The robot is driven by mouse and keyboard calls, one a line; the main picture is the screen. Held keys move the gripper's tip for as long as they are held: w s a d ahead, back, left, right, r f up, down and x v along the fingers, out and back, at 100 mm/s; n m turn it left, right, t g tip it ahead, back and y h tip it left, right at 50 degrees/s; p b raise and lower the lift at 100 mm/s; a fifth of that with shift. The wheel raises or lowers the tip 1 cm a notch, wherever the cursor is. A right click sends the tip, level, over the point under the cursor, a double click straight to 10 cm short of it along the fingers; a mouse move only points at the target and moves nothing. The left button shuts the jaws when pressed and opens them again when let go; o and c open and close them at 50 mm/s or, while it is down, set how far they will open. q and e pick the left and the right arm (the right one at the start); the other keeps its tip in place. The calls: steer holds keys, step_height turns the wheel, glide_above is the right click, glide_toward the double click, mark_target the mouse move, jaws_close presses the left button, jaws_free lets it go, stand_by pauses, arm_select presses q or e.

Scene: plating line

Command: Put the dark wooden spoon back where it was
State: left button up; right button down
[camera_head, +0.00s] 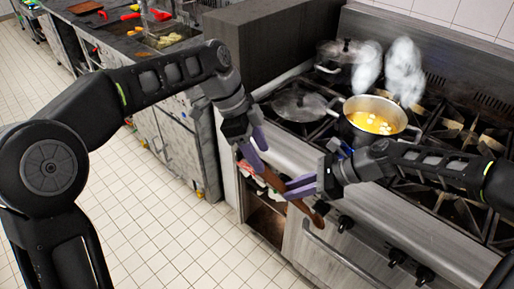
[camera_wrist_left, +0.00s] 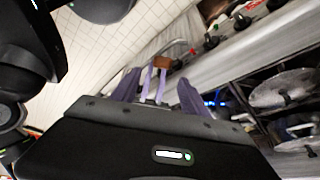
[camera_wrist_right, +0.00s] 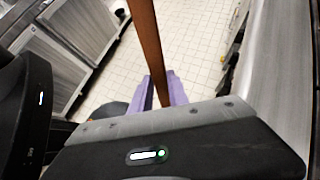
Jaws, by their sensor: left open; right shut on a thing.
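The dark wooden spoon (camera_head: 306,210) is held in my right gripper (camera_head: 290,186) in front of the stove. In the right wrist view its brown shaft (camera_wrist_right: 147,45) runs up from between the purple fingers (camera_wrist_right: 160,88) to the top edge. In the left wrist view a brown end of it (camera_wrist_left: 162,62) shows beyond the fingers of my right gripper. My left gripper (camera_head: 254,150) is open and empty, up and to the left of the right one, in front of the stove's left end.
A steaming pot of yellow soup (camera_head: 372,122) stands on the stove, with a lidded pan (camera_head: 300,103) to its left and another lidded pot (camera_head: 340,58) behind. Knobs and an oven handle (camera_head: 335,255) line the front. A counter with utensils (camera_head: 120,30) is at the back left. The tiled floor is clear.

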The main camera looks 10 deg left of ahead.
mark_target(275, 182)
arm_select(q)
steer(key=x, duration=1.1)
steer(key=shift+d, duration=0.1)
steer(key=shift+c, duration=0.3)
jaws_close()
arm_select(e)
steer(key=c, duration=1.2)
jaws_free()
steer(key=shift+d, duration=0.1)
steer(key=v, duration=1.2)
